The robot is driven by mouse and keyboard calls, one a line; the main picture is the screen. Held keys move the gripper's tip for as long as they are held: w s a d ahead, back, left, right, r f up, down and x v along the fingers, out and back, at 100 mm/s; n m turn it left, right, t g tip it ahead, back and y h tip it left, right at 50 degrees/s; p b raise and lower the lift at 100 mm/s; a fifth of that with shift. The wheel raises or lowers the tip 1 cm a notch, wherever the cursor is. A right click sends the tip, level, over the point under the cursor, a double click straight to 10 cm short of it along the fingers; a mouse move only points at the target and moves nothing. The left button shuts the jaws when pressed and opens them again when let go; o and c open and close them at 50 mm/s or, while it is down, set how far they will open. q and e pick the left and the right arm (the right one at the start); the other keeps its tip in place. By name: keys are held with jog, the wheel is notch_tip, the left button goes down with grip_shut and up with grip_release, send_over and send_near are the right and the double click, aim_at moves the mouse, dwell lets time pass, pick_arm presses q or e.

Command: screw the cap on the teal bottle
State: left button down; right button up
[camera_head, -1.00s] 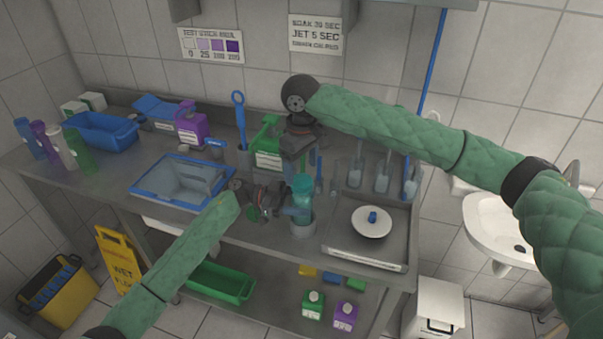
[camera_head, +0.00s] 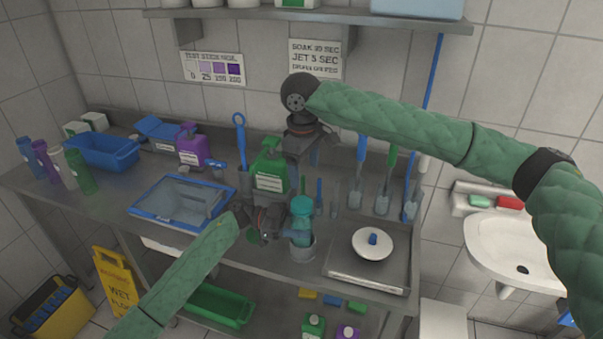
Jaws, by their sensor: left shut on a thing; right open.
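The teal bottle (camera_head: 301,211) stands upright at the bench's front edge, its lower part in a grey cup (camera_head: 302,249). My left gripper (camera_head: 284,224) is at its left side, shut on the bottle; the fingertips are hard to make out. My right gripper (camera_head: 299,152) is open and empty, above and behind the bottle, in front of the wall. A small blue piece (camera_head: 373,239) sits on a white round dish (camera_head: 372,249) to the right. I cannot tell whether it is the cap.
The dish rests on a metal tray (camera_head: 366,283). A green jug (camera_head: 269,178) stands behind the bottle, and several brushes (camera_head: 383,195) stand to its right. A blue-rimmed basin (camera_head: 145,211) lies left. An overhead shelf (camera_head: 260,13) runs along the wall.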

aim_at(302, 202)
jog(key=n, duration=0.1)
jog(key=f+n, duration=0.1)
jog(key=n, duration=0.1)
jog(key=shift+s+a, duration=0.15)
jog(key=shift+s, duration=0.25)
jog(key=n, duration=0.4)
jog(key=shift+s+a+g, duration=0.15)
jog(key=shift+a+g, duration=0.05)
jog(key=shift+g, duration=0.1)
jog(key=shift+f, duration=0.1)
jog(key=shift+f, duration=3.9)
jog(key=c, duration=1)
